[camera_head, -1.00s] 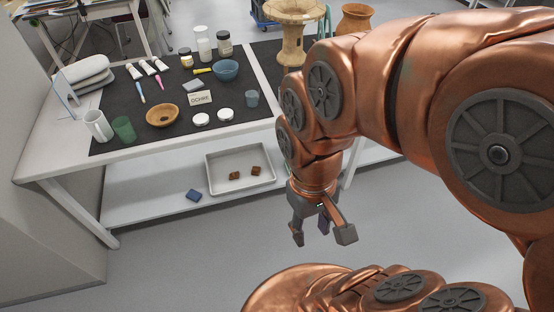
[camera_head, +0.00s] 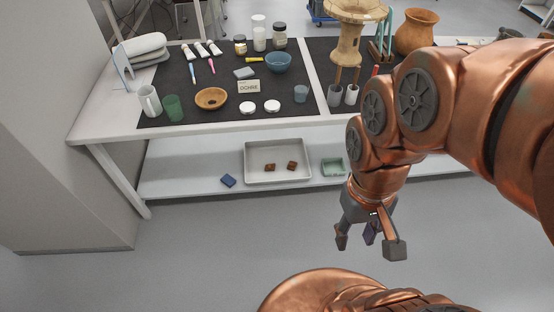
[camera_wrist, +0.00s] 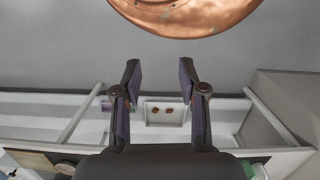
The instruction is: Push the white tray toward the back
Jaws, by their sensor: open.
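The white tray (camera_head: 262,177) lies on the lower shelf of the workbench, under the tabletop. Two small brown sherds (camera_head: 270,167) and (camera_head: 292,165) lie in it. The tray also shows in the wrist view (camera_wrist: 152,121), upside down and between the fingers. My gripper (camera_head: 369,243) is open and empty, in front of the shelf and to the right of the tray, apart from it. Its fingers also show in the wrist view (camera_wrist: 162,88) with nothing between them.
A blue block (camera_head: 228,181) lies on the shelf (camera_head: 190,170) left of the tray, and a green tray (camera_head: 333,167) lies to its right. The tabletop (camera_head: 110,128) above holds cups, bowls and jars. The floor (camera_head: 230,235) in front is clear.

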